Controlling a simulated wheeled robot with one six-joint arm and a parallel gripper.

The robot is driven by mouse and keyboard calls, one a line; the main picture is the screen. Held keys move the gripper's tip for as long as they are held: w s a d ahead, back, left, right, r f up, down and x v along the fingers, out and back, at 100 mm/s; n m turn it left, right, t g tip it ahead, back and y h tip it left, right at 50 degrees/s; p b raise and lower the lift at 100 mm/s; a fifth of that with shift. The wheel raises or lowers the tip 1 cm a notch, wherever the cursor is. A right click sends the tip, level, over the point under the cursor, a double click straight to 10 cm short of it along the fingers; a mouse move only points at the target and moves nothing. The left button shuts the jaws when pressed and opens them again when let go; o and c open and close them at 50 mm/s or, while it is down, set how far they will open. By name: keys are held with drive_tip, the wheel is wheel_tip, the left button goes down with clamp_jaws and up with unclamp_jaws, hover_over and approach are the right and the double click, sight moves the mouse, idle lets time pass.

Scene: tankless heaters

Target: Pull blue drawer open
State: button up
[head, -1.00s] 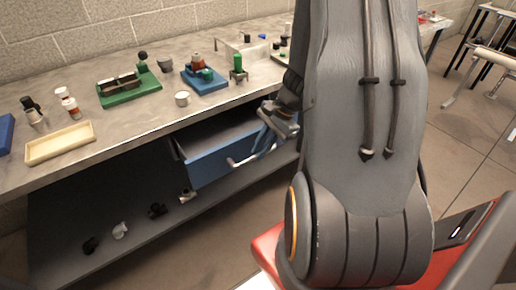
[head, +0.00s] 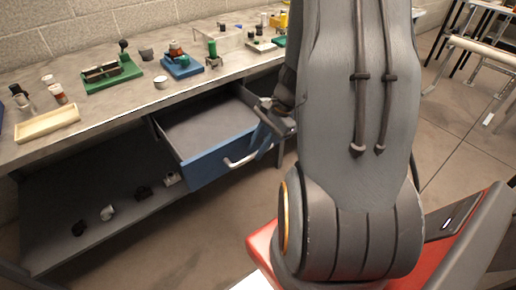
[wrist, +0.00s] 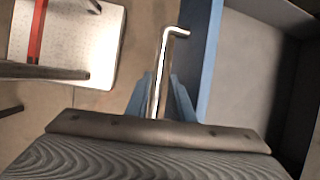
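The blue drawer (head: 208,165) under the workbench stands well open, its empty grey interior showing. It also shows in the wrist view (wrist: 209,60), along the right side. Its silver bar handle (head: 240,162) runs up between my fingers in the wrist view (wrist: 163,65). My gripper (head: 264,143) is at the right part of the drawer front. In the wrist view my gripper (wrist: 160,98) has its two blue fingers close on either side of the handle, shut on it. My arm hides the right end of the drawer in the head view.
The workbench (head: 120,112) above holds a cream tray (head: 47,123), a green fixture (head: 112,75) and a blue fixture (head: 181,68). Several small parts lie on the lower shelf (head: 60,212). The floor in front of the drawer (head: 215,225) is clear.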

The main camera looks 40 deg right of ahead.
drive_tip(key=shift+o, duration=0.9)
drive_tip(key=v, duration=0.7)
drive_tip(key=shift+r, duration=0.35)
drive_tip(key=shift+s+d, duration=0.1)
drive_tip(key=s+a+r+n+h, duration=0.2)
drive_tip(key=a+n, duration=0.6)
drive_tip(key=a, duration=0.1)
drive_tip(key=s+a+r+n+g+h, duration=0.1)
drive_tip(key=a+r+n+h, duration=0.1)
drive_tip(key=a+n, duration=0.7)
drive_tip(key=shift+s+a+r+h, duration=0.25)
drive_tip(key=shift+s+r+h, duration=0.05)
drive_tip(key=shift+s+r, duration=0.15)
